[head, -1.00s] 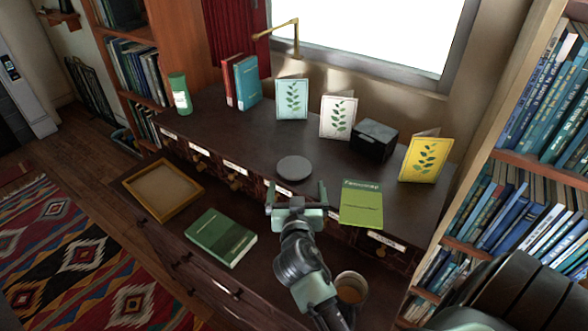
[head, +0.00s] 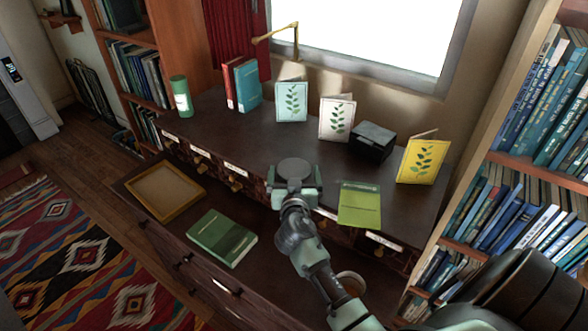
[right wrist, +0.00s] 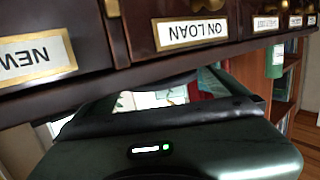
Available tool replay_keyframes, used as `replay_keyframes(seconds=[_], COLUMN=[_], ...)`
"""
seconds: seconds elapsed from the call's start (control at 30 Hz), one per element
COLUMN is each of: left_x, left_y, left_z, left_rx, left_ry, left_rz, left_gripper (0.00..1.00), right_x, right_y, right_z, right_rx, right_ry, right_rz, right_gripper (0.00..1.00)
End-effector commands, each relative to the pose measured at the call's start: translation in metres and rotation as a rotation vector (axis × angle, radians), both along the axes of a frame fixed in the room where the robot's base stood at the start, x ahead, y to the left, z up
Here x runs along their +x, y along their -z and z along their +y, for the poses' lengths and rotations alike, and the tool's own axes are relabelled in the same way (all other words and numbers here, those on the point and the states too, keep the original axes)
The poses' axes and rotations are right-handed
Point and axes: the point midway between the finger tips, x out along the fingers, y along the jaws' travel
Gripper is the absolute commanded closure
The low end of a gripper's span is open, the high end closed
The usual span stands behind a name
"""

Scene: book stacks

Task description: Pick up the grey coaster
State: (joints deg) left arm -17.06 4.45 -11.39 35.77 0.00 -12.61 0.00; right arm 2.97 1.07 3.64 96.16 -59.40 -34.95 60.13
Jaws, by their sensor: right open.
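The grey coaster (head: 294,168) is a flat round disc by the front edge of the dark desk's upper level in the head view. My right gripper (head: 294,174) is open in front of it, its fingers at the coaster's left and right sides. Whether they touch it I cannot tell. The right wrist view is mostly filled by the gripper's dark green body (right wrist: 175,150) and the labelled drawer fronts (right wrist: 200,32); I cannot make out the coaster there. My left gripper is not in view.
A green booklet (head: 359,205) lies right of the gripper. Three upright leaf cards and a dark box (head: 372,141) stand behind. On the lower level are a wooden tray (head: 164,192), a green book (head: 222,238) and a cup (head: 350,283). The upper surface left of the coaster is clear.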

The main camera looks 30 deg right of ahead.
Motion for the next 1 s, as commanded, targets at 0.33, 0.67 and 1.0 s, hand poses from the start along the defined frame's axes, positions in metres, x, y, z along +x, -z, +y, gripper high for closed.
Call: replay_keyframes(seconds=[0.33, 0.67, 1.0], left_x=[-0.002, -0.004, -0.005], left_y=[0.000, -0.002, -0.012], left_z=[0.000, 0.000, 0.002], left_rx=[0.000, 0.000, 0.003], left_ry=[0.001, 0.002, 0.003], left_rz=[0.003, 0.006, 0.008], left_gripper=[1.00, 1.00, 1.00], right_x=[0.000, 0.000, 0.000], right_y=[0.000, -0.013, -0.092], right_z=[0.000, 0.000, 0.000], right_rx=[0.000, 0.000, 0.001], right_ry=[0.000, 0.001, 0.000], right_rz=[0.000, -0.003, -0.011], right_gripper=[0.52, 0.52, 0.52])
